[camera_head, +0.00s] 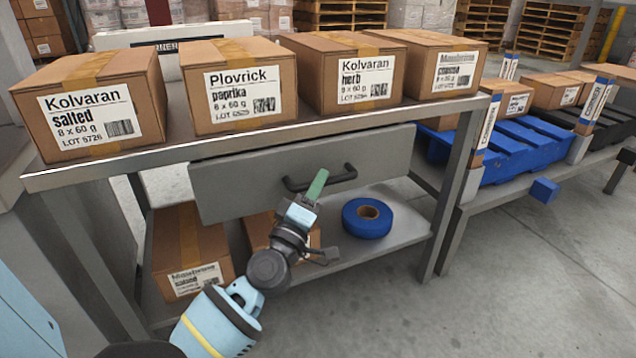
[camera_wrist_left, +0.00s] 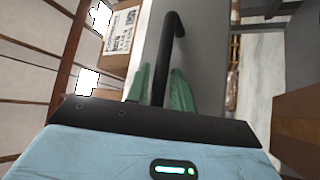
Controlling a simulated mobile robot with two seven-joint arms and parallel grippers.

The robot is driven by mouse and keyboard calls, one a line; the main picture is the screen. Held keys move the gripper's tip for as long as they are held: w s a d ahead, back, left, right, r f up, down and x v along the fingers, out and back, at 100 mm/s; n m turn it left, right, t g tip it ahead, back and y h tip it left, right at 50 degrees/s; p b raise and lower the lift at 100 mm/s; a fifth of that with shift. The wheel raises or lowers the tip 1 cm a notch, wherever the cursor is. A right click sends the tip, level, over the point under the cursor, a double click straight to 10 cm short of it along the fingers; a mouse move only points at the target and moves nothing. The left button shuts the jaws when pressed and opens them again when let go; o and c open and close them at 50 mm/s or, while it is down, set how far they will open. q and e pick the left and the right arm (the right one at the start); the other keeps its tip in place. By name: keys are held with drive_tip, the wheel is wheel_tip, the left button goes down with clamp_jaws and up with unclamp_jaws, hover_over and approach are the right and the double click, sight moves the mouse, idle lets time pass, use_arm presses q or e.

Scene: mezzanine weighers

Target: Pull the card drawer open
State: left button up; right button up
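The card drawer's plain grey front (camera_head: 240,184) hangs under the edge of the grey table. No drawer interior shows. Its black bar handle (camera_head: 343,178) is on the front's middle; in the left wrist view the bar (camera_wrist_left: 164,55) runs down between my fingers. My left gripper (camera_head: 316,186) is at the handle in the head view, its green finger crossing the bar. In the left wrist view the green fingers (camera_wrist_left: 161,90) lie close on both sides of the bar, with little gap, and look shut on it. My right gripper is not in view.
Labelled cartons (camera_head: 243,88) stand on the tabletop (camera_head: 160,152). The lower shelf (camera_head: 405,231) holds a blue tape roll (camera_head: 367,218) and more cartons (camera_head: 188,250). A bench with blue crates (camera_head: 520,150) stands right. The floor (camera_head: 530,290) in front is clear.

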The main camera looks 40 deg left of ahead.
use_arm(q)
drive_tip(key=shift+w+a+r, duration=0.1)
drive_tip(key=shift+w, duration=0.15)
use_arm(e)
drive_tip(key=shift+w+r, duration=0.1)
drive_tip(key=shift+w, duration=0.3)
use_arm(q)
clamp_jaws()
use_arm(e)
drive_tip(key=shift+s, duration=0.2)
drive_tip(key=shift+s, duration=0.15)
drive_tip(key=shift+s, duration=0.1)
